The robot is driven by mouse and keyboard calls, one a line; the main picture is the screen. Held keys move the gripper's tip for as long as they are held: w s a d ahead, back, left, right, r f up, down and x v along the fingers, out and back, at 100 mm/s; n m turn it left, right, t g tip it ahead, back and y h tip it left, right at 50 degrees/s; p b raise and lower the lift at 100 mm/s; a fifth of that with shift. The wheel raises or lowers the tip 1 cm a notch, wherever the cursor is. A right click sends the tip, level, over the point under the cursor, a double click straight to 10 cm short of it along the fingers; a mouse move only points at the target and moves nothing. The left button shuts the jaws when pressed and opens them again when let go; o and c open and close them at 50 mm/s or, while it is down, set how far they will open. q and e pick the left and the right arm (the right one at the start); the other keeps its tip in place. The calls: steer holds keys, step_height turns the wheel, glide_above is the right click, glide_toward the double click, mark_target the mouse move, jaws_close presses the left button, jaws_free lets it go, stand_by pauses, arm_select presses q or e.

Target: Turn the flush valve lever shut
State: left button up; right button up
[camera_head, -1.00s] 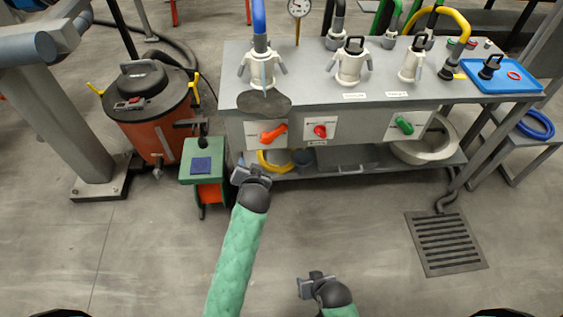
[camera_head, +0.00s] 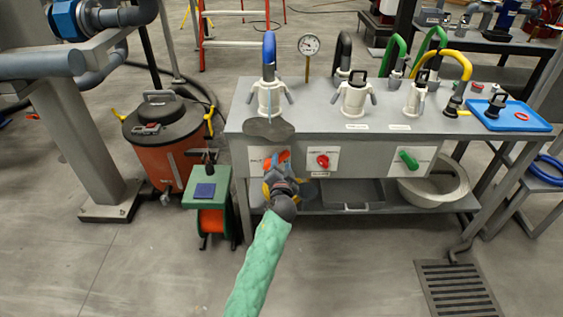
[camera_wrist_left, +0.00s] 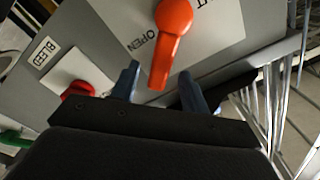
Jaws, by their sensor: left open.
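An orange lever (camera_head: 284,157) sits on a white plate at the left of the bench's front panel. In the left wrist view the lever (camera_wrist_left: 171,35) is close, with "OPEN" printed beside it and part of another word at the top right. My left gripper (camera_head: 279,180) is in front of the lever and partly hides it in the head view. Its blue fingers (camera_wrist_left: 158,80) are open, and the lever's free end lies between them or just ahead of them; I cannot tell whether they touch it. My right gripper is not in view.
A red knob (camera_head: 322,161), with a "BLEED" label in the wrist view, is right of the lever. A green lever (camera_head: 408,159) is farther right. A dark flat disc (camera_head: 268,129) overhangs the bench edge above the orange lever. A green box (camera_head: 206,192) stands left of the bench.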

arm_select(q)
steer(key=shift+w, duration=1.1)
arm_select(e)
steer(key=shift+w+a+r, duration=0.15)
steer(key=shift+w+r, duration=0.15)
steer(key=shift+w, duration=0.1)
arm_select(q)
steer(key=shift+c, duration=0.4)
jaws_close()
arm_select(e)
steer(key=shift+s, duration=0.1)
